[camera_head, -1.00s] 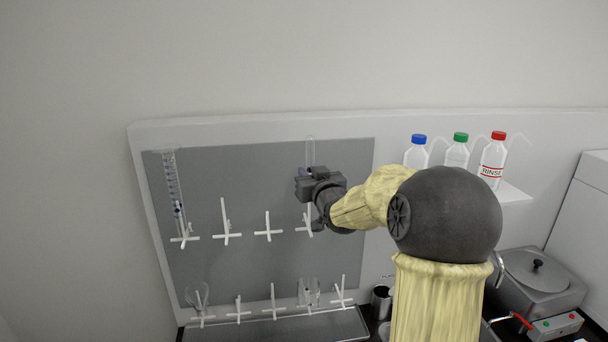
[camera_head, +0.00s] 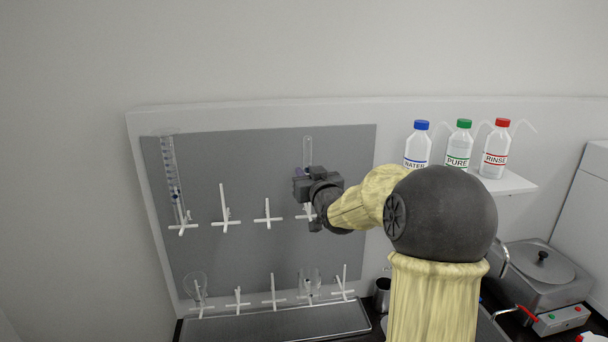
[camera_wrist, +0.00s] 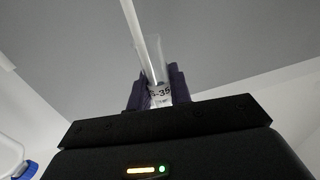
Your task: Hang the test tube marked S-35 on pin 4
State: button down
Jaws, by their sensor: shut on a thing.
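My gripper (camera_head: 303,172) is shut on a clear test tube (camera_head: 308,148), whose closed round end points up above the jaws. In the wrist view the tube (camera_wrist: 154,62) carries a label reading "-35", its first character partly hidden, between the dark fingers (camera_wrist: 158,90). A white pin (camera_wrist: 135,28) runs right beside the tube there; I cannot tell whether the tube is over it. In the head view the gripper is in front of the upper row's rightmost pin (camera_head: 307,212), which it partly hides. The grey pegboard (camera_head: 240,165) stands behind.
A graduated cylinder (camera_head: 169,175) hangs at the upper left. Glassware hangs on the lower row: a flask (camera_head: 196,284) at left and a beaker (camera_head: 310,280) at right. Bottles (camera_head: 457,146) stand on a shelf at right. Two upper middle pins (camera_head: 267,213) are bare.

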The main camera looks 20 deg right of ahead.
jog(key=shift+d+f+b, duration=0.15)
jog(key=shift+f+b, duration=0.65)
jog(key=shift+f, duration=0.25)
notch_tip(320, 180, down, 5)
jog(key=b, duration=0.4)
jog(key=shift+r, duration=0.15)
jog(key=c, duration=1.2)
grip_release()
jog(key=shift+w+a, duration=0.15)
jog(key=shift+a, duration=0.05)
jog(key=shift+s+d, duration=0.1)
jog(key=shift+s, duration=0.1)
